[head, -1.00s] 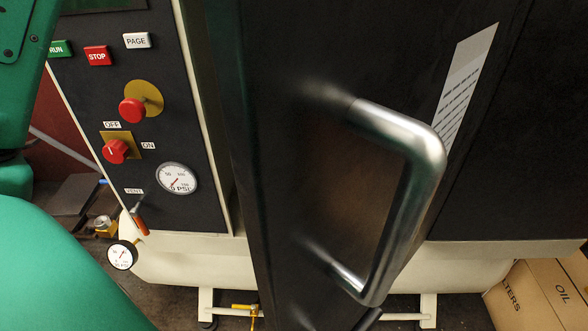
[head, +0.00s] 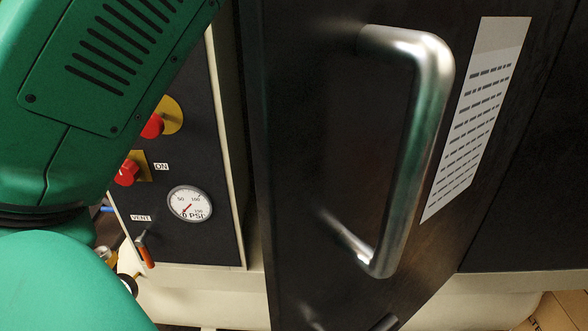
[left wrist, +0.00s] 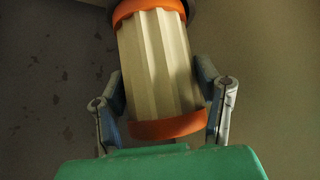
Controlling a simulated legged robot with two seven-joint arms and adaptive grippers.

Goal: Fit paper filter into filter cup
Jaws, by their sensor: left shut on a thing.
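The paper filter (left wrist: 158,65) is a cream pleated cylinder with an orange cap at each end. It shows in the left wrist view, slightly tilted. My left gripper (left wrist: 160,80) is shut on it, with one finger on each side of the pleats. The filter's far orange cap lies at the top edge of that view, against a dark grey rounded part (left wrist: 191,9). I cannot tell whether this part is the filter cup or whether the cap touches it. Neither filter nor gripper shows in the head view. My right gripper is not in view.
In the head view, a dark door with a metal handle (head: 430,130) fills the middle. A printed label (head: 478,115) is on it. Left of the door is a control panel with red knobs (head: 127,173) and a pressure gauge (head: 190,204). My green arm covers the left side.

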